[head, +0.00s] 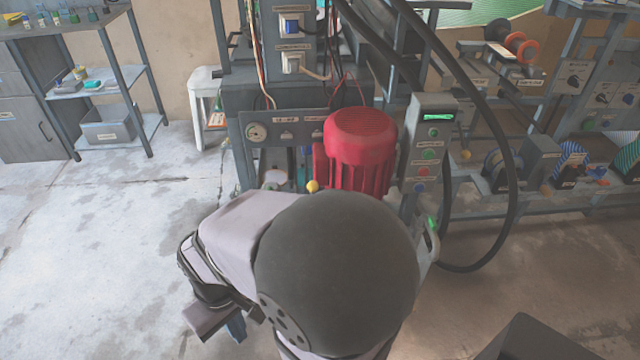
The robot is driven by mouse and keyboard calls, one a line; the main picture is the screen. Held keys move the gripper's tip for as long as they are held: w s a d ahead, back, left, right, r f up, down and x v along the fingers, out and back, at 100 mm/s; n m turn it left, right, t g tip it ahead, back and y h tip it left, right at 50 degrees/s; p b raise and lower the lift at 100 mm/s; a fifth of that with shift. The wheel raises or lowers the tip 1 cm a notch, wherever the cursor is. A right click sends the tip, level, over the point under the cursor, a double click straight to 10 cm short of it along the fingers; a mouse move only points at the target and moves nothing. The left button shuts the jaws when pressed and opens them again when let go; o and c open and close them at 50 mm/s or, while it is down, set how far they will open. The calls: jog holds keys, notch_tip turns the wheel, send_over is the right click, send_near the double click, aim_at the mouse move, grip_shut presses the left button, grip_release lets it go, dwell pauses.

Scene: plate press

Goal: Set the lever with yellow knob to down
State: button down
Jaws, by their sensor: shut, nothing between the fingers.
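The yellow knob (312,186) shows at the front of the press machine, just left of the red motor's base and just above my arm. The rest of its lever is hidden behind my arm, so I cannot tell its position. My arm fills the lower middle of the head view, with a large dark round joint in front of the machine. I cannot tell how far the gripper is from the knob.
The red motor (360,150) stands above the machine's front. A control box (428,140) with buttons and a green display is at its right. Thick black hoses (507,150) loop beside it. A metal shelf (110,95) stands back left. The floor at left is clear.

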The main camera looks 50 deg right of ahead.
jog(key=s+d+f+m+t+y, duration=0.1)
jog(key=s+d+f+m+y, duration=0.1)
jog(key=s+d+f+m, duration=0.45)
jog(key=s+d+f+m+t+y+b, duration=0.15)
jog(key=d+f+m, duration=0.25)
jog(key=d+m, duration=0.55)
jog(key=s+d+f+m+t+y, duration=0.15)
jog(key=s+d+f+m, duration=0.35)
jog(key=d, duration=0.6)
jog(key=w+d+r+m+t+h, duration=0.1)
jog(key=w+d+r+t, duration=0.2)
jog(key=d, duration=0.4)
jog(key=w+d+r+m+t+h, duration=0.1)
jog(key=w+d+r+t+h, duration=0.15)
jog(key=w+d, duration=0.35)
jog(key=w+d+r+n+t, duration=0.1)
jog(key=w+d+r+t, duration=0.1)
jog(key=r, duration=0.4)
jog(key=w+d+r+n+t, duration=0.2)
jog(key=d+r+t, duration=0.2)
jog(key=r, duration=0.3)
jog(key=shift+w+d+n, duration=0.15)
jog(key=shift+w+n, duration=0.15)
